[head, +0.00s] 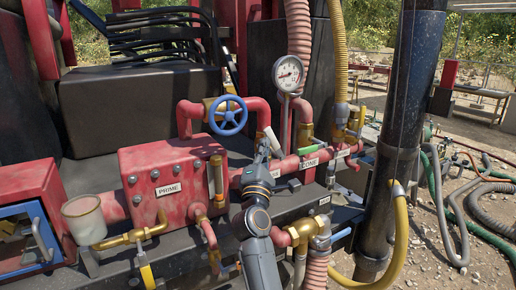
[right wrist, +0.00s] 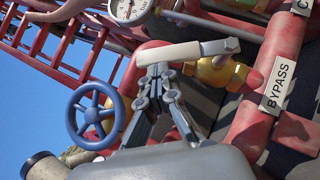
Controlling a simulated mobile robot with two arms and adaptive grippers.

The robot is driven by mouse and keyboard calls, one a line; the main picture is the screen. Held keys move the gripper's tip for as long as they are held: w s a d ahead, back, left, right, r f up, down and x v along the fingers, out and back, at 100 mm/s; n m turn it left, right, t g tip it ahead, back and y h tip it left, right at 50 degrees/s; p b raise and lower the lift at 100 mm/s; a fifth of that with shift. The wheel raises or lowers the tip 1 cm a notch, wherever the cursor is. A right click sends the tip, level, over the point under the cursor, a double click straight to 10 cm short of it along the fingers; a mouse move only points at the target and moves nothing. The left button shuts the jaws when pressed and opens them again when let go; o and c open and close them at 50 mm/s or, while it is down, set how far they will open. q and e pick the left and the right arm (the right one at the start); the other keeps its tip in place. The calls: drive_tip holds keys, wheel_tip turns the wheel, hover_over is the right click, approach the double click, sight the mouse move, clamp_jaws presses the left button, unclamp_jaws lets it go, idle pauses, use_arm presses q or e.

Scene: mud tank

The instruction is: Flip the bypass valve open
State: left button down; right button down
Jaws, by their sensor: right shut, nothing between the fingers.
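The bypass valve has a brass body (right wrist: 222,74) beside a red pipe with a BYPASS label (right wrist: 278,88) in the right wrist view. Its pale lever (right wrist: 187,52) lies across the top of the picture's middle, roughly in line with the brass body. The lever also shows in the head view (head: 273,141), sloping up to the left. My right gripper (head: 263,149) is shut and empty, close to the lever. In the right wrist view its fingertips (right wrist: 158,74) are just below the lever's left part; whether they touch it I cannot tell. My left gripper is not in view.
A blue handwheel (head: 228,115) stands just left of my right gripper. A pressure gauge (head: 288,73) rises behind it. A red PRIME box (head: 168,173) is at left. A thick black post (head: 401,130) and a yellow hose (head: 397,240) stand at right.

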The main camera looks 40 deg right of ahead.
sight(273, 137)
drive_tip(key=shift+d+r+p, duration=0.4)
drive_tip(key=shift+d+r, duration=0.4)
drive_tip(key=shift+r, duration=0.1)
drive_tip(key=shift+s+d+r+p, duration=0.1)
drive_tip(key=shift+d+r+p, duration=0.2)
drive_tip(key=shift+d+r, duration=0.15)
drive_tip(key=shift+d, duration=0.45)
